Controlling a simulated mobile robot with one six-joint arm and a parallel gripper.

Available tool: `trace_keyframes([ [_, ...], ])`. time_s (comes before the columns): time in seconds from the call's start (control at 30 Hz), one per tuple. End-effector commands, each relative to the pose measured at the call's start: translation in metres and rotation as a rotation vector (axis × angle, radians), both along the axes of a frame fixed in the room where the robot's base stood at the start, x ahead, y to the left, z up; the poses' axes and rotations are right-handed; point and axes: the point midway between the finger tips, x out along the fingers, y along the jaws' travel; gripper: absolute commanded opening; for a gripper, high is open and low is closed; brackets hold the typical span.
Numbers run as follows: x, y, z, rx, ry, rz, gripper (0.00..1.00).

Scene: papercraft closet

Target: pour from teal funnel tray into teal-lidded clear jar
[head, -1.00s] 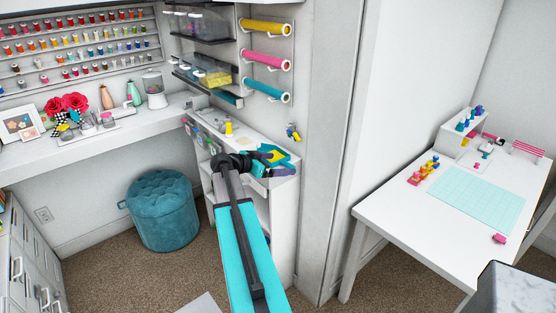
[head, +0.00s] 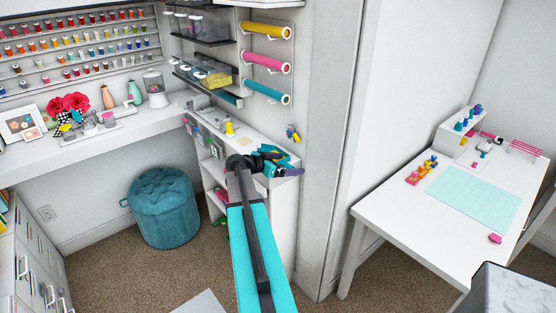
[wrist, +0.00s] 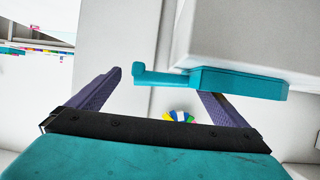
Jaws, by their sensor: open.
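The teal funnel tray (wrist: 245,83) is close to my gripper (wrist: 160,82) in the wrist view. Its narrow end reaches left into the space between my two purple fingers, and its body overlaps the right fingertip. My gripper is open; I cannot tell whether a finger touches the tray. In the head view, my gripper (head: 281,163) is at the right end of the white shelf top, and it partly hides the teal tray (head: 289,158). I cannot make out a teal-lidded clear jar in either view.
A white block-like surface (wrist: 245,35) stands right behind the tray in the wrist view. A yellow item (head: 229,129) stands on the shelf top. Rolls (head: 266,63) hang on the wall above. A teal ottoman (head: 162,210) is left of the shelf. A white table (head: 395,210) stands right.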

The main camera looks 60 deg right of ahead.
Motion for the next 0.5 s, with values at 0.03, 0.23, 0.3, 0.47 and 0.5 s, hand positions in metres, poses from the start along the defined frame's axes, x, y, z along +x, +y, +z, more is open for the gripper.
trace_keyframes([
  [0.03,0.0,0.0001,0.0,0.0,0.0,0.0,0.98],
  [0.23,0.0001,0.0003,0.0001,0.0,0.0,0.0,0.98],
  [0.3,0.0001,0.0002,0.0002,0.0,0.0,0.0,0.98],
  [0.47,0.0001,0.0002,0.0002,0.0,0.0,0.0,0.76],
  [0.5,0.0001,0.0002,0.0002,0.0,0.0,0.0,0.69],
])
